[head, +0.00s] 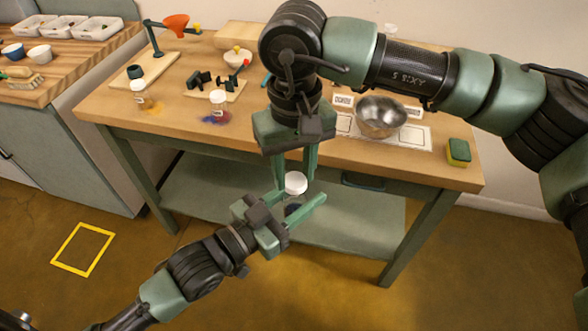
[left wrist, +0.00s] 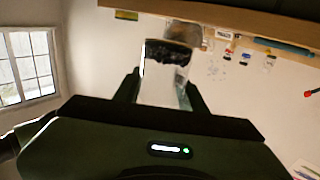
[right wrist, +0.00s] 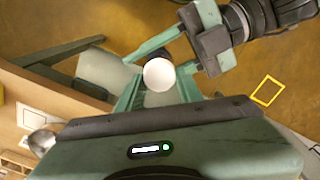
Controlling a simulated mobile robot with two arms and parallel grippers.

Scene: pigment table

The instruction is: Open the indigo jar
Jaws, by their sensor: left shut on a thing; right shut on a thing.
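The indigo jar (head: 293,208), a clear jar with dark contents, is held in the air in front of the table. In the left wrist view the jar (left wrist: 165,75) stands between my left fingers with its dark contents showing. My left gripper (head: 301,198) comes from the lower left and is shut on the jar body. The round white lid (head: 295,184) is above the body. My right gripper (head: 295,172) points down and is shut on the lid. In the right wrist view the lid (right wrist: 158,74) lies between the fingertips. I cannot tell whether lid and body still touch.
The wooden table (head: 330,150) carries two other white-lidded jars, one by yellow powder (head: 140,95), one by red and blue stains (head: 218,100). A metal bowl (head: 381,117) and a sponge (head: 459,152) are to the right. A lower shelf (head: 200,195) lies behind the grippers.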

